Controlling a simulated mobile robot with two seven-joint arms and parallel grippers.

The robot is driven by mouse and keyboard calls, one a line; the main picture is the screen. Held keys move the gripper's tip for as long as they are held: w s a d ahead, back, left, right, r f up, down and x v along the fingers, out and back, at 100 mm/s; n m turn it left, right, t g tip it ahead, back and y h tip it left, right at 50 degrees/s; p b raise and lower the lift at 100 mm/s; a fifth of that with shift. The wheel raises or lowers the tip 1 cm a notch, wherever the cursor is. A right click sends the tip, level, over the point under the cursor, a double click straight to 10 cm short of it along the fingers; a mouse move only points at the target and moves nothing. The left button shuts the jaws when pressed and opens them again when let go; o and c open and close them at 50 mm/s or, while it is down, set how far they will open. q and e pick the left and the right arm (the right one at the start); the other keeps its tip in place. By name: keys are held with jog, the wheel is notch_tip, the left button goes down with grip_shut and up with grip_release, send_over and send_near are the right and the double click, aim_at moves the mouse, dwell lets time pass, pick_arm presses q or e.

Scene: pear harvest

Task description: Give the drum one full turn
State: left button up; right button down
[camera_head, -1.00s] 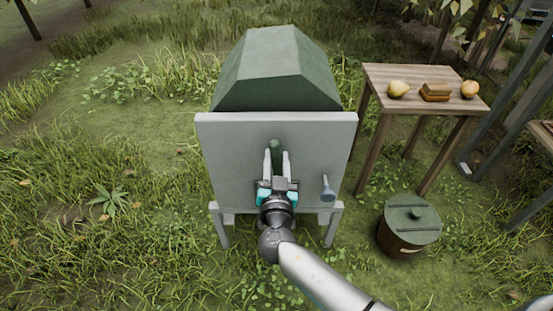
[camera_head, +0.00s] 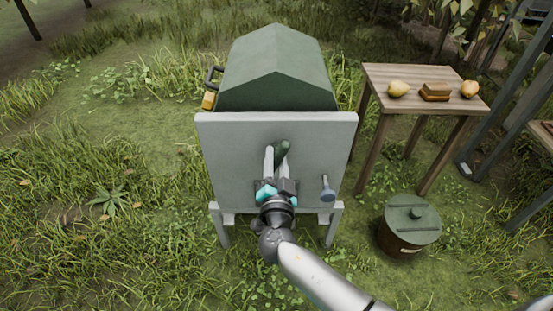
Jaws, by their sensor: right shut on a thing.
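The dark green, many-sided drum (camera_head: 277,75) stands behind a grey upright panel (camera_head: 235,135) on short grey legs. A ridge of the drum now faces up near its middle. A black and yellow latch-like part (camera_head: 209,92) shows at its left side. My right gripper (camera_head: 276,160) is in front of the panel, shut on a dark green handle (camera_head: 283,149), whose upper end leans right above the fingers. The handle's lower part is hidden by the gripper. My left gripper is not in view.
A blue-grey knob or pin (camera_head: 327,188) sticks out at the panel's lower right. A wooden table (camera_head: 415,75) on the right bears a pear, a sandwich-like block and an orange fruit. A lidded bucket (camera_head: 410,222) stands on the grass before it. Grass on the left is open.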

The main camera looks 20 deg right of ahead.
jog(key=m, duration=0.5)
jog(key=shift+m, duration=0.3)
jog(key=shift+c, duration=2.4)
grip_release()
jog(key=v, duration=1)
